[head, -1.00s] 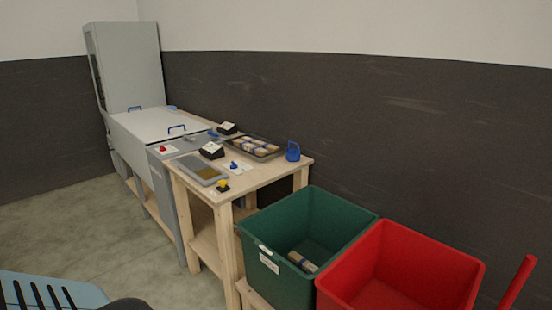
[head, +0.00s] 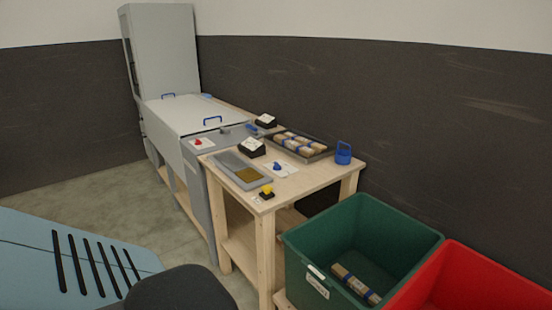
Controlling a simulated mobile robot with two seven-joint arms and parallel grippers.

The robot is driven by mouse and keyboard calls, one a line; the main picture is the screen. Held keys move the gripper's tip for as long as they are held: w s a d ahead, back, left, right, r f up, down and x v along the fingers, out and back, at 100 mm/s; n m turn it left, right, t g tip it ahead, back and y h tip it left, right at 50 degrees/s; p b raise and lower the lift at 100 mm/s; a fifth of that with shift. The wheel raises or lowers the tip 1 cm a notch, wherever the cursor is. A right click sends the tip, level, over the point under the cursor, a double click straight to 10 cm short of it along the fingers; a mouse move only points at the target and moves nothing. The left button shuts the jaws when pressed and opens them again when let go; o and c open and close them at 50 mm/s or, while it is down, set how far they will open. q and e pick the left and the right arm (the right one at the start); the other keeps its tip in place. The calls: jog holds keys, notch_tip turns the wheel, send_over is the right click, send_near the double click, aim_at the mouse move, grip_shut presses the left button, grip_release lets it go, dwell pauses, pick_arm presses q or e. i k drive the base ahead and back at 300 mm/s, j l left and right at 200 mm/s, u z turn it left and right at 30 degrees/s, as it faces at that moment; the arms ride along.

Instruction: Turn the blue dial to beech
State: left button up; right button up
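The blue dial (head: 277,167) sits on a white label plate (head: 285,170) on top of the wooden table (head: 310,181). The markings on the plate are too small to read, so I cannot tell which setting the dial points to. Neither of my grippers is in the head view, and nothing touches the dial.
On the table are a grey tray (head: 229,162), a yellow button (head: 267,190), black label stands (head: 251,147), a rack of wooden pieces (head: 325,154) and a blue-handled object (head: 343,154). A green bin (head: 409,238) and red bin (head: 470,268) stand at right. Floor (head: 100,190) at left is clear.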

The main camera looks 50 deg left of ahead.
aim_at(277, 167)
jog(key=i+j, duration=0.1)
jog(key=j, duration=0.35)
jog(key=i+j, duration=0.1)
jog(key=j, duration=0.35)
jog(key=i+j, duration=0.1)
jog(key=j, duration=0.35)
jog(key=i+j, duration=0.1)
jog(key=j, duration=0.35)
